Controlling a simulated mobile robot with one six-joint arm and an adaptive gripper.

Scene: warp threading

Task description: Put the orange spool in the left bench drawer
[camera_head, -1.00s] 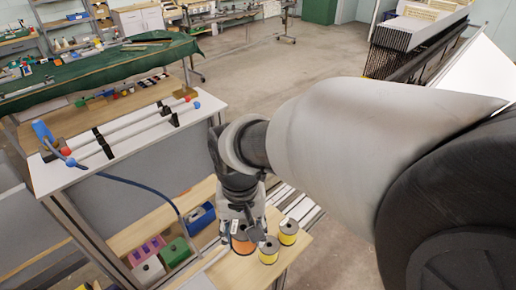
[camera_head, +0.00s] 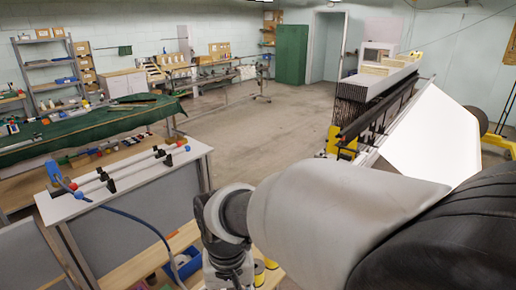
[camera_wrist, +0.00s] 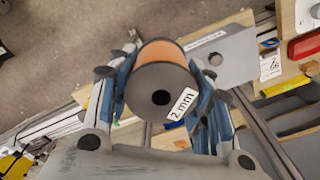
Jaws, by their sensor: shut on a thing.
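The orange spool (camera_wrist: 165,52) has black flanges and a "2 mm" label, and it fills the middle of the wrist view. My gripper (camera_wrist: 160,82) is shut on it, with a blue-padded finger on each side. In the head view my wrist (camera_head: 228,262) shows at the bottom edge, but the fingers and the spool are cut off below. I cannot make out the left bench drawer for certain in either view.
Yellow spools (camera_head: 270,264) stand beside my wrist on a wooden surface, near a blue bin (camera_head: 186,263). A white-topped bench (camera_head: 130,178) with rods is at left. A green-covered table (camera_head: 90,125) lies behind it. The middle floor is clear.

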